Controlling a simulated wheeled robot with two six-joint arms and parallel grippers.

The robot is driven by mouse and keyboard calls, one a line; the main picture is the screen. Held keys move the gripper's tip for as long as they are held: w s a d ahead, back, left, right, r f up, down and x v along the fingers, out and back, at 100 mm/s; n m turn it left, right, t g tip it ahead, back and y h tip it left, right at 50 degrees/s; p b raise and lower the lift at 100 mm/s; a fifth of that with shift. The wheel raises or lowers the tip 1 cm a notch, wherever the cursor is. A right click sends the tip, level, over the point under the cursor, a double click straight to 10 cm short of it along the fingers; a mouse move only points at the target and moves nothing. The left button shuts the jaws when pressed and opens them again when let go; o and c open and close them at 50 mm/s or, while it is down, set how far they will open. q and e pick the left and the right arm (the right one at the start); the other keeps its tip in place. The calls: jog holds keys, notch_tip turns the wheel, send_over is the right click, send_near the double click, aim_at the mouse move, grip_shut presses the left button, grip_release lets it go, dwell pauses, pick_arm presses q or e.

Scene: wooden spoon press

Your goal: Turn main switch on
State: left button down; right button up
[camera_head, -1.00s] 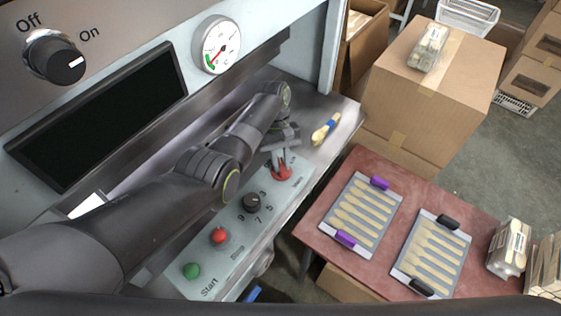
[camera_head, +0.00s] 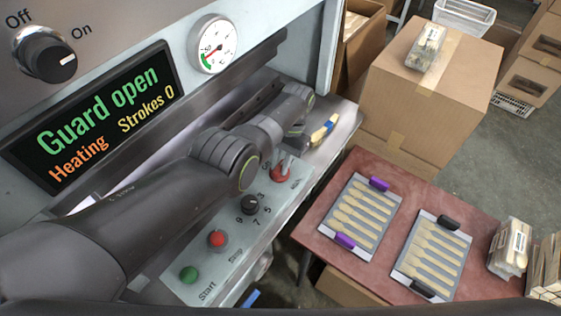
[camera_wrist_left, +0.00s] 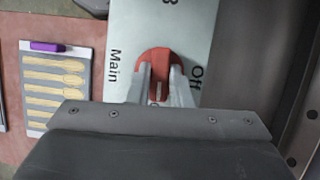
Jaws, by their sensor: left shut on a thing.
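The red main switch (camera_head: 279,175) is at the far right end of the control panel, partly covered by my left gripper (camera_head: 286,163). In the left wrist view my left gripper (camera_wrist_left: 157,84) is shut on the handle of the red main switch (camera_wrist_left: 152,54), one finger on each side. The panel lettering "Main" stands left of the switch and "Off" right of it in that view. The display (camera_head: 95,118) is lit and reads "Guard open", "Heating" and "Strokes 0". My right gripper is not in view.
The panel also has a black dial (camera_head: 250,204), a red button (camera_head: 217,239) and a green button (camera_head: 189,274). A black Off/On knob (camera_head: 50,58) and a gauge (camera_head: 213,44) are above. A red table (camera_head: 335,184) with spoon trays stands right of the machine.

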pick_arm(q)
jog(key=shift+m, duration=0.5)
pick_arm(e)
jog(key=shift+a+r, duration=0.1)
pick_arm(q)
jog(key=c, duration=1.3)
grip_release()
